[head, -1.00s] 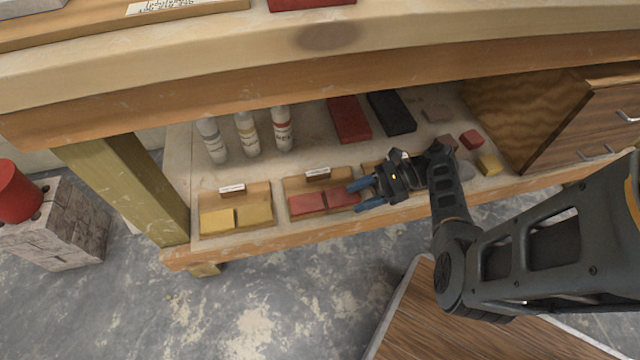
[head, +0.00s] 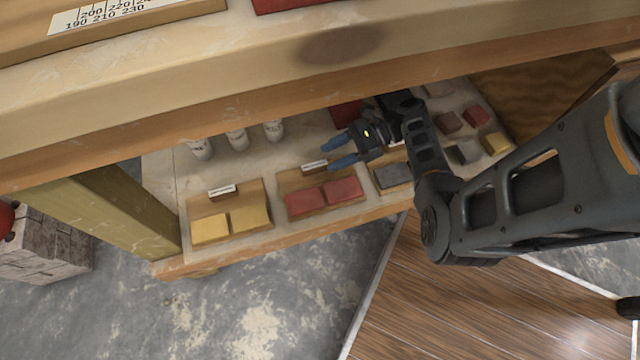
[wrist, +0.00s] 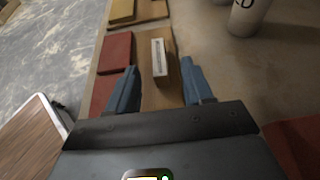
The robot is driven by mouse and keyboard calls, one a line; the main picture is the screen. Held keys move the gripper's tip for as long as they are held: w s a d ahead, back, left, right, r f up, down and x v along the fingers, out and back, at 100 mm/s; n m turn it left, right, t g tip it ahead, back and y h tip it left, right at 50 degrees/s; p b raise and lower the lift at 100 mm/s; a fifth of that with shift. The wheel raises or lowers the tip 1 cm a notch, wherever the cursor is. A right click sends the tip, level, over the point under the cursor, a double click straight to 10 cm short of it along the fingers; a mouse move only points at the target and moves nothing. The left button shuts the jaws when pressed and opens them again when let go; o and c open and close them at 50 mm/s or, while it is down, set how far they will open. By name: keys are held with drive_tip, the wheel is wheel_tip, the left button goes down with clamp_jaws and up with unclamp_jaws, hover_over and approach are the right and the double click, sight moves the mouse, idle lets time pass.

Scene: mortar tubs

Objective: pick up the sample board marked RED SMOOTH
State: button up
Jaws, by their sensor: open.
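A wooden sample board (head: 283,187) with two red tiles lies on the low shelf, between a board with yellow tiles and one with a grey tile. A small white label block stands at its back; its writing is too small to read. In the wrist view this board (wrist: 152,97) lies beneath my fingers, with its label block (wrist: 159,58) between the fingertips' lines and the red tiles (wrist: 115,52) to the left. My gripper (head: 338,153) is open and empty, close to the red board's back right; it also shows in the wrist view (wrist: 160,68).
The yellow-tiled board (head: 252,190) lies left, the grey-tiled board (head: 392,178) right. Small loose blocks (head: 448,121) lie right. The bench top (head: 250,65) overhangs the shelf.

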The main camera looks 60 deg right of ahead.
sight(323, 162)
drive_tip(key=x, duration=0.2)
drive_tip(key=f+b+x, duration=0.1)
drive_tip(key=shift+w+a+f, duration=0.1)
drive_tip(key=shift+a, duration=0.05)
drive_tip(key=shift+w+a, duration=0.3)
drive_tip(key=shift+a, duration=0.05)
drive_tip(key=shift+c, duration=0.5)
clamp_jaws()
